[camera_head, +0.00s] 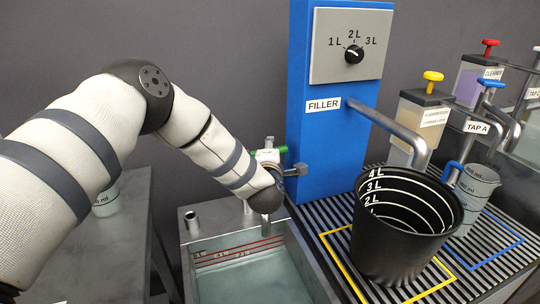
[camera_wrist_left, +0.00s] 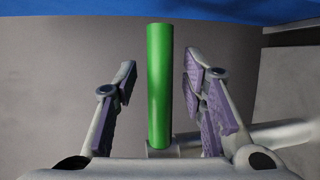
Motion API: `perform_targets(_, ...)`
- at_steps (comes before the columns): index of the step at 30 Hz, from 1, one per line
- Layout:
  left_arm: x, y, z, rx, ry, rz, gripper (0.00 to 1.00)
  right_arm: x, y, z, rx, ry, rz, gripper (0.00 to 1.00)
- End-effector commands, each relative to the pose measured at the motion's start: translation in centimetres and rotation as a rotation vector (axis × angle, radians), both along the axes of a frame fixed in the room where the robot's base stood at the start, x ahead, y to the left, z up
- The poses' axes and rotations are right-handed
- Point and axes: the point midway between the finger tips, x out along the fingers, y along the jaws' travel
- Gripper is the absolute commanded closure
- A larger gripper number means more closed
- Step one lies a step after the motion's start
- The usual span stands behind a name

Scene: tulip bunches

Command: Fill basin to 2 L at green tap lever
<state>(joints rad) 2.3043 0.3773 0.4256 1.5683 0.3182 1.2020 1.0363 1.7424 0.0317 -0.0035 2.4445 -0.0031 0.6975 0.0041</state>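The green tap lever (camera_wrist_left: 159,85) stands upright between the two fingers of my left gripper (camera_wrist_left: 162,100) in the left wrist view. The fingers are open, with a gap on each side of it. In the head view, parts of the green lever (camera_head: 283,149) show beside my left gripper (camera_head: 278,170), which is mostly hidden by its own wrist. The metal basin (camera_head: 222,241) lies below, with red level lines on its back wall and pale, watery-looking contents. I cannot read the level surely. My right gripper is not in view.
A blue filler column (camera_head: 318,150) with a 1–3 L dial (camera_head: 354,54) stands right of the lever. A black bucket (camera_head: 400,245) stands on the slatted rack. Yellow and blue taps, a measuring jug (camera_head: 474,195) and a grey table (camera_head: 95,255) are also around.

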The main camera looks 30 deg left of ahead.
Motion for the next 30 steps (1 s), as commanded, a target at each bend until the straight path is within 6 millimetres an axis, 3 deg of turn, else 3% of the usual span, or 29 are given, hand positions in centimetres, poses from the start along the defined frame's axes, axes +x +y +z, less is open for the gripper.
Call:
perform_targets(9, -7.0, -3.5, 1.4, -0.001, 0.001, -0.002, 0.62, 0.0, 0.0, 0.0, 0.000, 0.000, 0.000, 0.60)
perform_targets(13, -9.1, -4.5, 1.8, -0.002, 0.001, -0.001, 0.62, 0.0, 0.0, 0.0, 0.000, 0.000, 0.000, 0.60)
perform_targets(18, -10.1, -4.9, 2.1, 0.000, -0.001, 0.001, 0.62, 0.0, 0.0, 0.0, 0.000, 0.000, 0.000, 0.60)
perform_targets(30, -10.1, -5.0, 2.1, 0.000, -0.001, 0.001, 0.62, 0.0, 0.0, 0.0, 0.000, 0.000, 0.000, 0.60)
